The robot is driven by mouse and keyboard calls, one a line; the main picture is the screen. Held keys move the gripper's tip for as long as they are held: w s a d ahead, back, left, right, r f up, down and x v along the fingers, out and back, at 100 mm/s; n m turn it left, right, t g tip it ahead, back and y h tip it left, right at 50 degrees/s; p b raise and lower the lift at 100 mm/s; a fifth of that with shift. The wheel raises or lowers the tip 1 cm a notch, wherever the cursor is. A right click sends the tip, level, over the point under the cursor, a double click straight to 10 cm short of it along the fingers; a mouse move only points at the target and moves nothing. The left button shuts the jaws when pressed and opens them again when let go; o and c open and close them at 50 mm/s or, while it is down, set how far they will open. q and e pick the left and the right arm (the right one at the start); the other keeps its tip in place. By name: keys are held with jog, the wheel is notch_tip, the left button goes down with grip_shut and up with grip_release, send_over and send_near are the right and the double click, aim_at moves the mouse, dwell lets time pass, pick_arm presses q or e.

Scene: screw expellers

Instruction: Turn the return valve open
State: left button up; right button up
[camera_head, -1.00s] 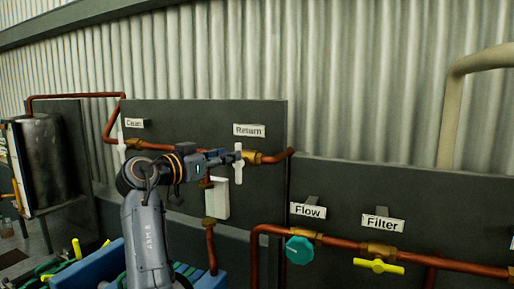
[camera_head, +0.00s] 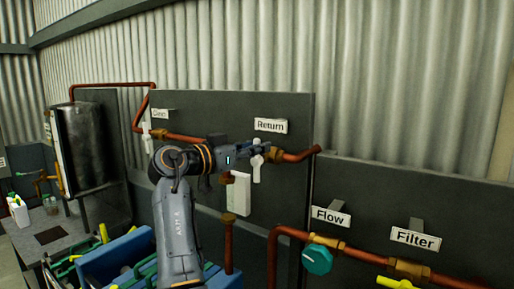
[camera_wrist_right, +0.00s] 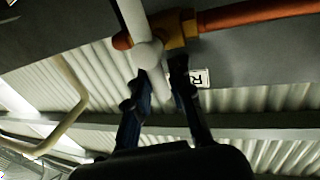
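The return valve has a white bar handle (camera_head: 256,172) that stands about upright below the "Return" label (camera_head: 271,126), on a brass fitting in a copper pipe. My right gripper (camera_head: 262,149) is at the handle and overlaps its upper part in the head view. In the right wrist view the two dark fingers (camera_wrist_right: 161,80) straddle one arm of the white handle (camera_wrist_right: 133,20), close to its hub. I cannot tell whether they press on it. My left gripper is not in view.
A dark panel (camera_head: 290,190) stands behind the pipes. The teal Flow valve (camera_head: 317,260) and yellow Filter valve (camera_head: 398,283) are lower right. A white box (camera_head: 239,194) is below the return pipe. A blue crate (camera_head: 120,255) stands lower left, by a metal tank (camera_head: 85,147).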

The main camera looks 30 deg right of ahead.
grip_shut()
jog(key=shift+w+f+n+h+b, duration=0.1)
jog(key=shift+w+n+h+b, duration=0.1)
jog(key=shift+n, duration=0.4)
jog(key=shift+w+f+n+h+b, duration=0.1)
jog(key=shift+w+n+h+b, duration=0.1)
jog(key=shift+n, duration=0.4)
jog(key=shift+w+a+f+n+t+h+b, duration=0.2)
jog(key=shift+w+f+n+t, duration=0.45)
jog(key=shift+n, duration=2.4)
jog(key=shift+w+a+f+n+t+h+b, duration=0.2)
jog(key=shift+n+t, duration=0.9)
jog(key=shift+n, duration=2)
jog(key=shift+w+a+f+n+t+b, duration=0.25)
jog(key=shift+f+n+t, duration=0.5)
jog(key=shift+n, duration=2.3)
jog(key=shift+w+d+r+t, duration=0.1)
jog(key=shift+t, duration=0.2)
